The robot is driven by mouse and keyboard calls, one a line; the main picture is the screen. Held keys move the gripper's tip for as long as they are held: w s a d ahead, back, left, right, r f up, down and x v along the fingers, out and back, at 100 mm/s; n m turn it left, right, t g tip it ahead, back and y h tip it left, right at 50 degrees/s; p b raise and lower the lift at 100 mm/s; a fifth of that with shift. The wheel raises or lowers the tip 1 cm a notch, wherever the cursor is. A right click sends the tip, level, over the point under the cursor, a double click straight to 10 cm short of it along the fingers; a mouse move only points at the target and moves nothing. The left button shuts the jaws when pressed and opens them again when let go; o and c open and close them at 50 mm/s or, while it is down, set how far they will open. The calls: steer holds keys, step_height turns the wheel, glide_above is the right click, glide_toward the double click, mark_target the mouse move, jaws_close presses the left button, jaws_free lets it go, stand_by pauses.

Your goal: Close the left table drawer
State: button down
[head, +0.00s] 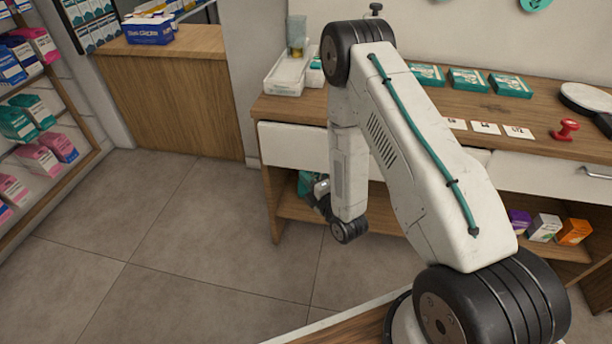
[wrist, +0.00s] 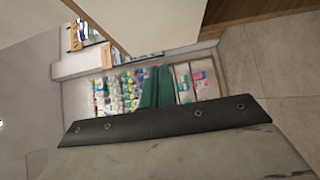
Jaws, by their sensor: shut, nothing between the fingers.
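The left table drawer (head: 291,147) has a white front under the tabletop's left end in the head view. My arm covers its right part and any handle there. I cannot tell clearly how far it stands out. My gripper (head: 307,184) is low, below the drawer front and near the table's lower shelf; it appears apart from the drawer. In the wrist view, the green fingers of my gripper (wrist: 158,74) are together with nothing between them. A white panel (wrist: 145,25), likely the drawer, fills the upper middle of that view.
The wooden table (head: 545,145) carries teal boxes (head: 470,79), cards, a red stamp (head: 566,130) and a white tray (head: 287,74). The right drawer (head: 545,174) has a metal handle. Boxes stand on the lower shelf. Tiled floor (head: 190,225) is clear to the left.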

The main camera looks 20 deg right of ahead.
glide_toward(290, 150)
steer(key=w+a, duration=0.2)
steer(key=a, duration=0.2)
steer(key=shift+w+d, duration=0.65)
steer(key=shift+w, duration=0.3)
steer(key=shift+w+d, duration=0.65)
steer(key=shift+w, duration=0.3)
steer(key=shift+w, duration=0.1)
